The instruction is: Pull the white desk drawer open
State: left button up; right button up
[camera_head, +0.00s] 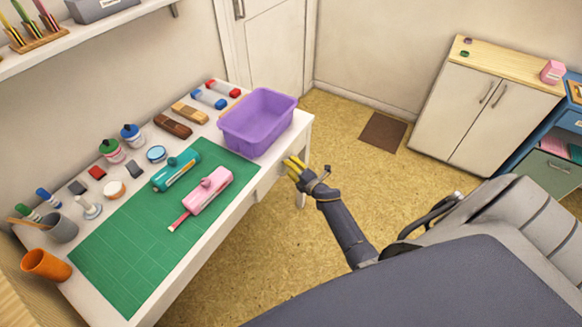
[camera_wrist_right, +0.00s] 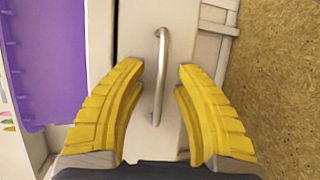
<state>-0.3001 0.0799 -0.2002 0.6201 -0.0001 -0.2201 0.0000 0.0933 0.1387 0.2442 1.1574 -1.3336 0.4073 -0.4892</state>
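The white desk (camera_head: 240,190) stands against the left wall in the head view. The front of its drawer (camera_wrist_right: 150,95) fills the middle of the right wrist view, with a metal bar handle (camera_wrist_right: 161,75) on it. My right gripper (camera_wrist_right: 180,75), also in the head view (camera_head: 297,168), is open at the desk's front near its right end. Its yellow fingers lie on either side of the handle, with gaps to it. A dark strip shows beside the drawer front; I cannot tell whether the drawer is ajar. My left gripper is not in view.
A purple bin (camera_head: 257,124) stands on the desk near my right gripper. A green cutting mat (camera_head: 130,245) carries a teal tool (camera_head: 176,171) and a pink tool (camera_head: 207,192). Bottles and pads line the desk's back. The floor (camera_head: 340,130) before the desk is clear.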

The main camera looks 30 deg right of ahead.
grip_shut()
dwell(0.5)
